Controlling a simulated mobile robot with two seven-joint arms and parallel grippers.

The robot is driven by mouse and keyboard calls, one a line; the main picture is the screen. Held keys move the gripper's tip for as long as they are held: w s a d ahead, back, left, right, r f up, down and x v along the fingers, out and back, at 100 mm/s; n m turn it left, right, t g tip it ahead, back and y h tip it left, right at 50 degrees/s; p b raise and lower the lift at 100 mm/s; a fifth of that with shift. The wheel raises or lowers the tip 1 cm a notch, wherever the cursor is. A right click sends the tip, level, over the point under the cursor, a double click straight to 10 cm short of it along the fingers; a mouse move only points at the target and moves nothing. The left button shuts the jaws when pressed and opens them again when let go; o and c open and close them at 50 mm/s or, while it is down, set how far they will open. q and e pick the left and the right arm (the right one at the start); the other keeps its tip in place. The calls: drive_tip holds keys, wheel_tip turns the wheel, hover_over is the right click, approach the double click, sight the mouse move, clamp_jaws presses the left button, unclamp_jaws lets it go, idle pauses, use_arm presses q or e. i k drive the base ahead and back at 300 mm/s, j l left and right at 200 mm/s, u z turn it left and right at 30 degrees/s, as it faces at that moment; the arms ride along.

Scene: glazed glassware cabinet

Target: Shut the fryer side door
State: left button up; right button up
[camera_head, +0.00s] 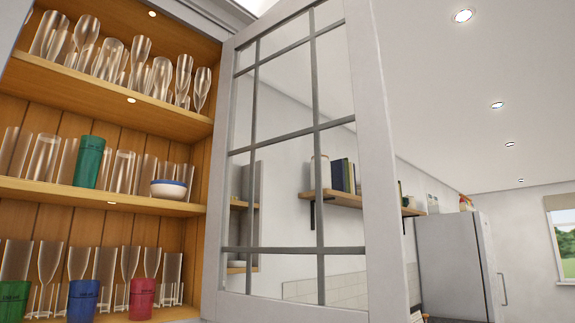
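A white-framed glazed cabinet door (376,160) with grey glazing bars stands open in the middle of the head view. Its left edge is at the right side of the cabinet, and its free edge is on the right. The wooden cabinet interior (115,117) is exposed on the left. I cannot see a fryer, so I cannot tell from the picture whether this is the door meant. Neither of my grippers is in view.
The shelves hold many clear glasses, a green cup (89,162), a bowl (168,190), a blue cup (83,300) and a red cup (142,298). Beyond the door are a wall shelf (343,199) with books and a tall fridge (455,265).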

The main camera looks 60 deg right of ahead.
sight(383, 249)
drive_tip(key=k+l, duration=0.1)
drive_tip(key=l, duration=0.3)
drive_tip(key=k+l, duration=0.15)
drive_tip(key=l, duration=0.3)
drive_tip(key=k+l, duration=0.1)
drive_tip(key=l, duration=0.3)
drive_tip(key=k+l, duration=0.1)
drive_tip(key=l, duration=1.05)
drive_tip(key=k+l, duration=0.1)
drive_tip(key=l, duration=0.65)
drive_tip(key=k+u, duration=0.1)
